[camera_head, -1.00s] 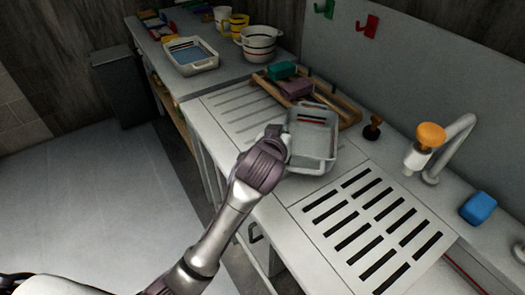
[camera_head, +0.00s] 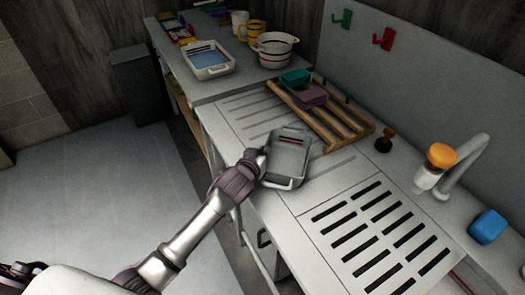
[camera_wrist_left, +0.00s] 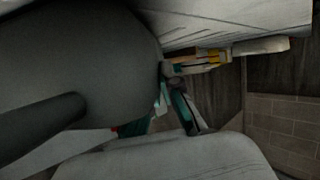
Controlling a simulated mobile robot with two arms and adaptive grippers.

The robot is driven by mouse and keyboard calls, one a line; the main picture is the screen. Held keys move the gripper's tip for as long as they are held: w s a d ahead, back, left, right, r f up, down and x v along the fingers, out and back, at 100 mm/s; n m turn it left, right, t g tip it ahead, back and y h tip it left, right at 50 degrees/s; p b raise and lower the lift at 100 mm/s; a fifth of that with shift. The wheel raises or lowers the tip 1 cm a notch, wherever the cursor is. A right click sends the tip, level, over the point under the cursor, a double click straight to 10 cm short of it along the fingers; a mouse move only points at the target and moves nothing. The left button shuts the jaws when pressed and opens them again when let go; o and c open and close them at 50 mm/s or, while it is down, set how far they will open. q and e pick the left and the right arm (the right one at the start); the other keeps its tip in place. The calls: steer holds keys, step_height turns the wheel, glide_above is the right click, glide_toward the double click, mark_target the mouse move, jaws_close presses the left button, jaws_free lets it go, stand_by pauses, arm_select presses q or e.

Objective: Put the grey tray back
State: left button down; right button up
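The grey tray (camera_head: 287,162) is a shallow, rounded rectangular tray with a small red and dark stripe inside, seen in the head view over the front part of the counter. My left gripper (camera_head: 258,160) is at its left edge and holds it by the rim; the fingertips are mostly hidden behind the tray and wrist. I cannot tell how high the tray is above the counter. In the left wrist view, large grey surfaces fill the left and bottom, and the fingers are hard to make out. My right gripper is not in view.
A wooden rack (camera_head: 345,126) with a green block (camera_head: 296,77) and a purple block (camera_head: 311,95) lies behind the tray. A white tray (camera_head: 209,70) and a striped pot (camera_head: 275,48) stand at the back. Slotted drainer (camera_head: 375,235) at right; bin (camera_head: 138,85) left.

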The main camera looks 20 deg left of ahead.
arm_select(q)
steer(key=shift+f, duration=0.15)
steer(key=c, duration=1.3)
jaws_free()
steer(key=shift+s+r, duration=0.1)
steer(key=shift+r, duration=0.1)
steer(key=b+v, duration=0.1)
steer(key=v, duration=1)
steer(key=shift+s+r, duration=0.2)
steer(key=shift+s, duration=0.15)
